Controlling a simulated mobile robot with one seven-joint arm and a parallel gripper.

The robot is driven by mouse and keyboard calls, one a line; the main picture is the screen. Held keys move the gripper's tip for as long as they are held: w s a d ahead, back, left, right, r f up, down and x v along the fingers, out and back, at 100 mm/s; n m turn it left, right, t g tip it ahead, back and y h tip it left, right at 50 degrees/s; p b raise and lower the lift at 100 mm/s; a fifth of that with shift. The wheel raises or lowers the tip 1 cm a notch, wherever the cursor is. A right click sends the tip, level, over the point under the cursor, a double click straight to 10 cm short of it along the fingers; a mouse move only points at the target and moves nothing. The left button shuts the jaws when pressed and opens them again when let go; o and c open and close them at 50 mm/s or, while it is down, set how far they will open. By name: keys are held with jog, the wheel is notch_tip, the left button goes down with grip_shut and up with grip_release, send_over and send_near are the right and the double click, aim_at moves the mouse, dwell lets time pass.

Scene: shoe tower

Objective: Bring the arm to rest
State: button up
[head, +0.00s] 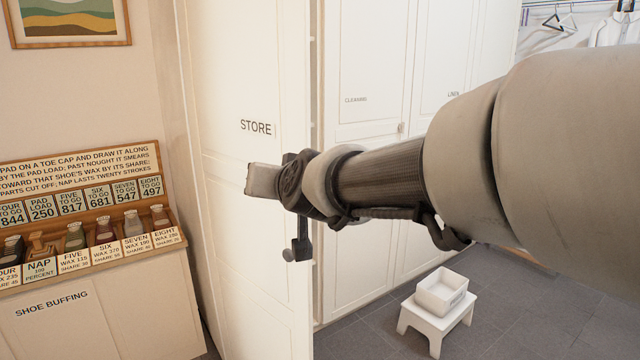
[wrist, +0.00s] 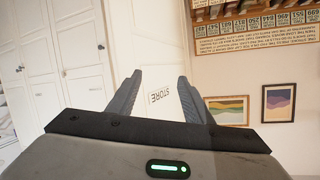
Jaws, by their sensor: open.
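My arm reaches in from the right of the head view, and its hand end (head: 264,180) is in front of the white STORE door (head: 243,265). The fingertips are hard to make out there. In the wrist view my gripper (wrist: 158,80) has its two dark fingers spread apart with nothing between them. The STORE door shows beyond the fingers in that view, its lettering upside down. The door stands ajar, with its free edge just right of the hand. I cannot tell whether the hand touches the door. A dark bar below the hand partly overlaps the door.
A shoe buffing stand (head: 100,320) with several bottles and number cards is at left. Tall white cupboards (head: 365,200) line the back. A white box (head: 442,292) sits on a small white stool (head: 436,322) on the grey floor. Hangers hang at top right.

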jog(key=s+d+f+g+h, duration=0.25)
jog(key=s+d+f, duration=0.25)
jog(key=s+d, duration=0.35)
jog(key=s+d+f+m+g+h, duration=0.1)
jog(key=s+d+f+g, duration=0.2)
jog(key=s+d+f, duration=0.5)
jog(key=s+d+f+g+h, duration=0.1)
jog(key=s+d+g+h, duration=0.1)
jog(key=s+d, duration=0.65)
notch_tip(320, 180, up, 16)
jog(key=s+a+p, duration=0.2)
jog(key=p, duration=1.4)
jog(key=shift+a+r, duration=0.2)
jog(key=shift+a, duration=0.2)
jog(key=shift+w, duration=0.1)
